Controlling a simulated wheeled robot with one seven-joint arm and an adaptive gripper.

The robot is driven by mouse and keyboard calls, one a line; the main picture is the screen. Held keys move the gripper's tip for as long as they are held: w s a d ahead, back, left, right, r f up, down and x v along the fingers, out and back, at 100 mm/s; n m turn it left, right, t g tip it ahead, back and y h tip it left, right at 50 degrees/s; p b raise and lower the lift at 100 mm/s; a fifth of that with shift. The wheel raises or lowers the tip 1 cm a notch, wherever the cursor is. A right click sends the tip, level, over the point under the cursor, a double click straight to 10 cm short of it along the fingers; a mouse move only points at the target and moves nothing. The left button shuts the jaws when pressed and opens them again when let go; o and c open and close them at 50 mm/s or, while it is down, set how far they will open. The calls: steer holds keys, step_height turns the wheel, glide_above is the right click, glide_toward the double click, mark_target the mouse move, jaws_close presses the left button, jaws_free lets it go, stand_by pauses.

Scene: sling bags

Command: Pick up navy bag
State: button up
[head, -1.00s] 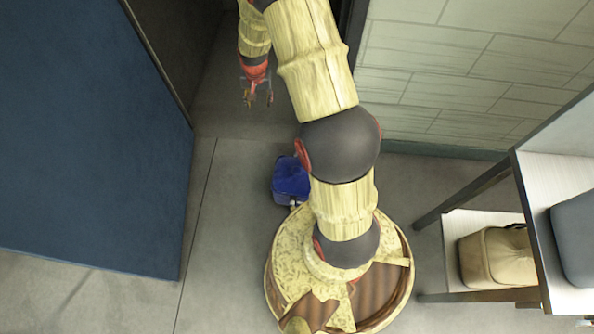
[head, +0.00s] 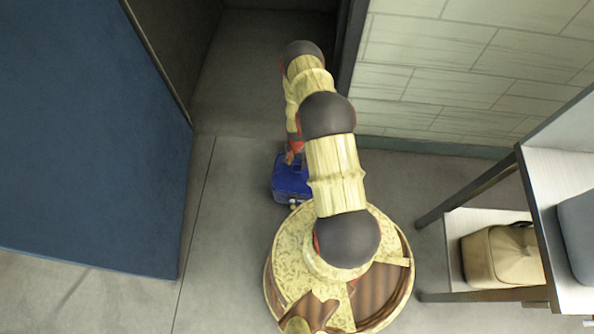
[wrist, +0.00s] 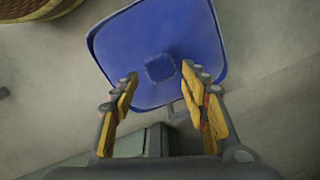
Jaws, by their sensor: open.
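The navy bag (head: 289,184) is a boxy blue bag on the grey floor, just left of my base in the head view. In the wrist view its flat blue face (wrist: 150,40) fills the upper middle, with a small square patch at its centre. My gripper (wrist: 158,80) is open, its two yellow fingers spread to either side over the near part of the bag. Nothing is held between them. In the head view my gripper (head: 290,158) is at the bag's far edge, mostly hidden by my arm. I cannot tell if the fingers touch the bag.
A large blue panel (head: 90,130) stands at the left. A tiled wall (head: 470,60) is behind at the right. A shelf (head: 460,230) at the right holds a tan bag (head: 500,255) and a grey-blue bag (head: 580,230). The floor between panel and navy bag is clear.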

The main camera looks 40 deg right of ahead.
step_height(320, 180, down, 6)
steer(key=b, duration=0.3)
steer(key=shift+c, duration=0.9)
jaws_close()
steer(key=shift+d, duration=0.1)
